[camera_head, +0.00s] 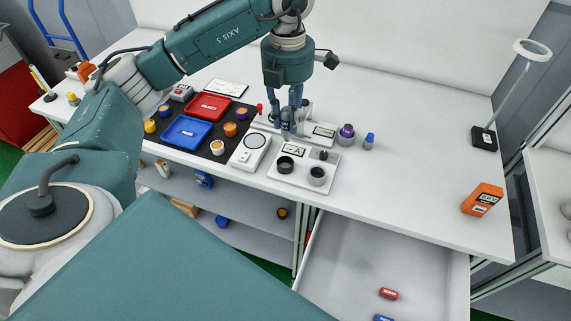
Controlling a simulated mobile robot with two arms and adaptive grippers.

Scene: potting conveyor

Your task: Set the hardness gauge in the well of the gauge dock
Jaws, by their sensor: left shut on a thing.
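My left gripper (290,122) is over the table, pointing down. It is shut on a small grey rounded thing (289,130), which looks like the hardness gauge; the fingers hide much of it. A white plate marked "A" (299,182), which looks like the gauge dock, lies just in front of the gripper. It carries a dark round well (284,164), a grey cup with a dark inside (317,176) and a small black knob (323,155). The held thing is behind the well, apart from it. My right gripper is not in view.
A white scale (250,150) and red (208,106) and blue (186,132) trays lie left. The right tabletop is mostly clear before an orange meter (483,199).

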